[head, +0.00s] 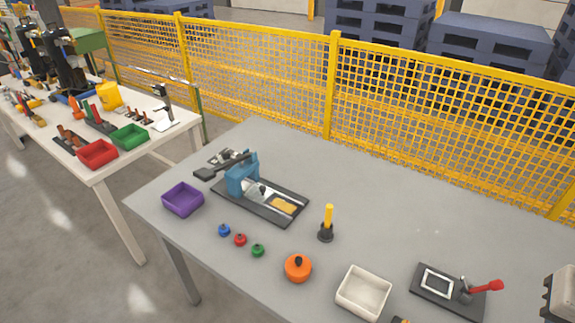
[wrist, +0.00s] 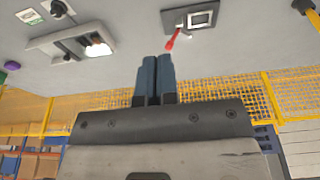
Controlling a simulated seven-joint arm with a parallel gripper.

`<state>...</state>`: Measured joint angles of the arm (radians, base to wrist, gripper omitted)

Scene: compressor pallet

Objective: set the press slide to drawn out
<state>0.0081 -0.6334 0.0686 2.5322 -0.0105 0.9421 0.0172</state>
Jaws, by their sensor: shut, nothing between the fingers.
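The press (head: 241,174) is a blue frame with a dark lever arm, on a dark base plate (head: 262,215) left of the table's middle. A light metal slide (head: 268,195) lies along this plate, with a yellow piece (head: 284,205) at its right end. I cannot tell how far the slide is out. The press does not show clearly in the wrist view. My gripper (wrist: 155,60) shows in the wrist view with its two dark fingers together, empty and apart from the table things. I cannot make out my gripper in the head view.
Right of the press stand a yellow-handled tool (head: 327,222), an orange round pot (head: 298,268), a white tray (head: 363,291) and a red-handled clamp (head: 484,287). Small knobs (head: 240,240) and a purple bin (head: 183,200) lie in front. A yellow fence (head: 400,110) runs behind.

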